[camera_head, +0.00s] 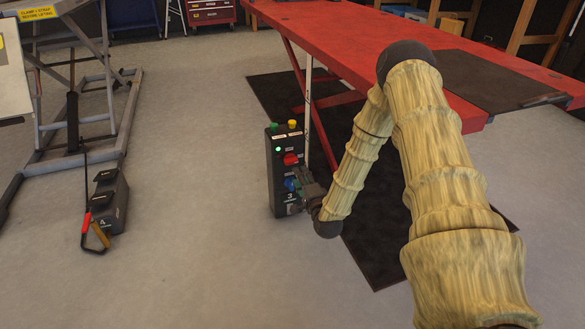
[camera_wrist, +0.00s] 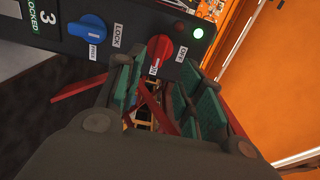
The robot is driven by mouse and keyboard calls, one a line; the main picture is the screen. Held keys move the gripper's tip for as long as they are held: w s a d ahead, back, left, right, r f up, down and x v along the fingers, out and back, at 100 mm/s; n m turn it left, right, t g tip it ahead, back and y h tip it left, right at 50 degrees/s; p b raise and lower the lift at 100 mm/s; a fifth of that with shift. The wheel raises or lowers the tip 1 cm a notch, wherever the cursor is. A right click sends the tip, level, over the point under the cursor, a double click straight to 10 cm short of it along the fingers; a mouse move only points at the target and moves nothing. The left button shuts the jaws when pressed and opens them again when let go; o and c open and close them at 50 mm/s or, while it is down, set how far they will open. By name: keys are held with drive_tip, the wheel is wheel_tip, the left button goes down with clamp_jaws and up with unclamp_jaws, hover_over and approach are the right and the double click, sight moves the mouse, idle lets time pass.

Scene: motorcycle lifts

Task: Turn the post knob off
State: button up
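The dark control post (camera_head: 271,182) stands beside the red lift in the head view. It carries a red knob (camera_head: 290,159) above a blue knob (camera_head: 290,184), and a small lit green lamp (camera_head: 278,149). My gripper (camera_head: 307,187) is close in front of the post. In the wrist view the red knob (camera_wrist: 160,47) lies just beyond and between the fingertips of my gripper (camera_wrist: 157,70). The fingers are apart, and I see no clear contact with the knob.
A red lift table (camera_head: 330,28) is behind the post, over a dark mat (camera_head: 372,245). A pedal box (camera_head: 110,200) with a red-handled hook (camera_head: 95,232) sits on the floor at left, near a grey lift frame (camera_head: 60,168). The floor between is clear.

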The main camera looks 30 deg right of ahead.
sight(292, 163)
drive_tip(key=b+x, duration=0.3)
drive_tip(key=x, duration=0.6)
drive_tip(key=shift+a+b, duration=0.1)
drive_tip(key=shift+b, duration=0.25)
clamp_jaws()
